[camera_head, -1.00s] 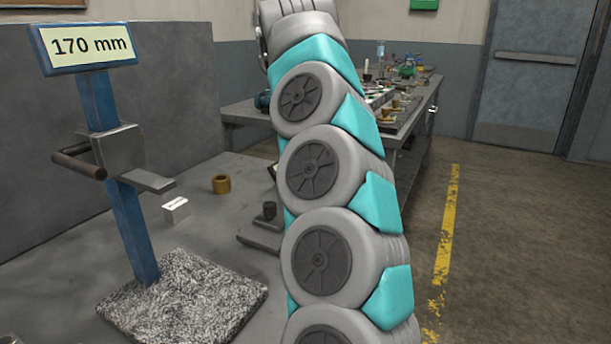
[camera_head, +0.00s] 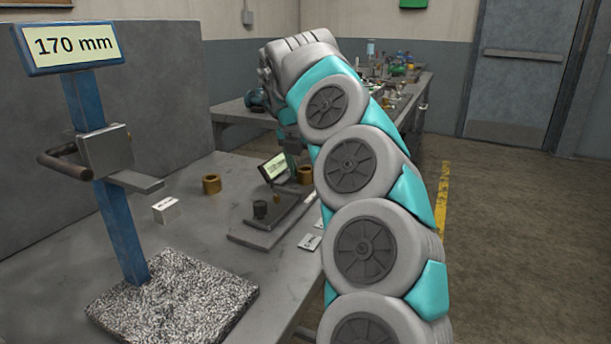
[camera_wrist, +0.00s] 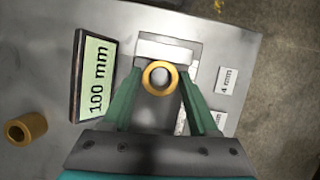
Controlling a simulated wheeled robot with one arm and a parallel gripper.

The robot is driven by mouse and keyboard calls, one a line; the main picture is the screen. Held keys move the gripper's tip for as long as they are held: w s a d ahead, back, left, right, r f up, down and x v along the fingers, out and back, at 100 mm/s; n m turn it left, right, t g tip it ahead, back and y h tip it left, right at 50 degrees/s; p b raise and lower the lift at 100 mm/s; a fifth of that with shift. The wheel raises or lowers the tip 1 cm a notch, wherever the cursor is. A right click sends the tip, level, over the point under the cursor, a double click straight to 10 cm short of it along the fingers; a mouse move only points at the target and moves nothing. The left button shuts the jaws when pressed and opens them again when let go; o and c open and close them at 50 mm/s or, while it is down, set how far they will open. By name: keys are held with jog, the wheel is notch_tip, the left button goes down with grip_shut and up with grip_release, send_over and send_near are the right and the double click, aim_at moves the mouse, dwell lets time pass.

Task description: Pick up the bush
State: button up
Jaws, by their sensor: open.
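A brass ring-shaped bush (camera_wrist: 146,77) shows end-on in the wrist view, between the fingertips of my gripper (camera_wrist: 160,73). The green fingers are open on either side of it, and I cannot tell whether they touch it. In the head view this bush (camera_head: 305,175) appears beside my arm, and my gripper (camera_head: 291,150) is partly hidden behind the arm. A second brass bush (camera_head: 211,184) stands apart on the table to the left. It also shows at the left of the wrist view (camera_wrist: 27,128).
A "100 mm" display (camera_wrist: 93,78) stands left of my fingers. Small label cards (camera_wrist: 227,81) lie to the right. A dark gauge stand (camera_head: 262,225), a white block (camera_head: 166,210) and a tall blue "170 mm" gauge (camera_head: 120,230) stand on the table (camera_head: 200,240).

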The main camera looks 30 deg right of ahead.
grip_shut()
dwell(0.4)
jog(key=shift+r, duration=0.15)
